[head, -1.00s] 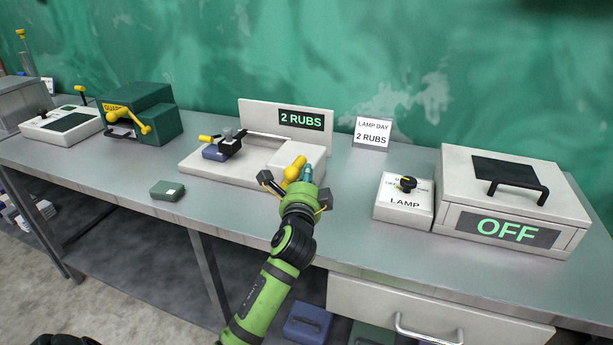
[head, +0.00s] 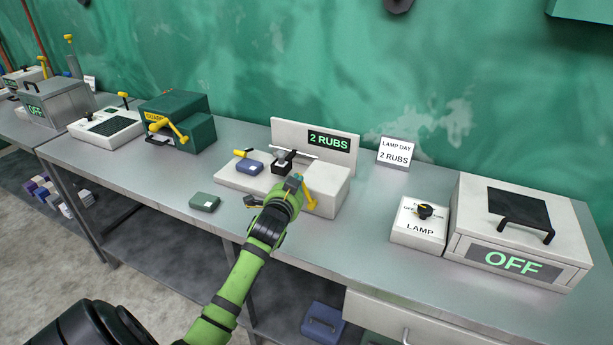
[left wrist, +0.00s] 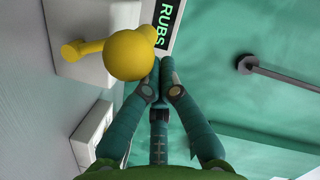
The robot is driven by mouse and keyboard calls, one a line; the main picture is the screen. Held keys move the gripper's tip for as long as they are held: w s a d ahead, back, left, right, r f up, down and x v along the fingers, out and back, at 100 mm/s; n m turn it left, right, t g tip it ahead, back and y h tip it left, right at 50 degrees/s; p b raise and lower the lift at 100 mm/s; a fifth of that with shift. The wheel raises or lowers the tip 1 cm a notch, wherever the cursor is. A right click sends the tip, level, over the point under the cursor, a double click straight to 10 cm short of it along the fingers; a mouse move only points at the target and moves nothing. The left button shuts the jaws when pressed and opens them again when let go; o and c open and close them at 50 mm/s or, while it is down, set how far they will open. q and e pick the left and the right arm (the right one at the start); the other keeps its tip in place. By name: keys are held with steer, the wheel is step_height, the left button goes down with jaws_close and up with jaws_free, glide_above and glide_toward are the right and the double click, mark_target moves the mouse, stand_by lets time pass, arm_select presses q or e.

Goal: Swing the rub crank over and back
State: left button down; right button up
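The white rub tester (head: 235,180) stands mid-bench, with a "2 RUBS" panel (head: 328,142) behind it. Its yellow crank (head: 309,196) is at the front right and slants down to the right. The black carriage (head: 283,164) sits on the rod, right of a blue block (head: 250,167). My left gripper (head: 293,183) is over the tester's front right, just left of the crank. In the left wrist view its fingers (left wrist: 160,72) meet at the tips, beside the crank's round yellow end (left wrist: 132,54); contact is unclear. My right gripper is out of view.
A lamp switch box (head: 419,226) and a white box marked "OFF" (head: 520,235) stand to the right. A small green block (head: 204,202) lies left of the tester. A green guard box (head: 180,120) stands further left. Bare bench top shows in front.

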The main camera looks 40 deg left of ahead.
arm_select(q)
steer(key=shift+s+a+f+p, duration=0.15)
steer(key=shift+a+f, duration=0.1)
steer(key=shift+a, duration=0.4)
steer(key=shift+s+a+f+p, duration=0.15)
steer(key=shift+a+f, duration=0.1)
steer(key=shift+a, duration=0.4)
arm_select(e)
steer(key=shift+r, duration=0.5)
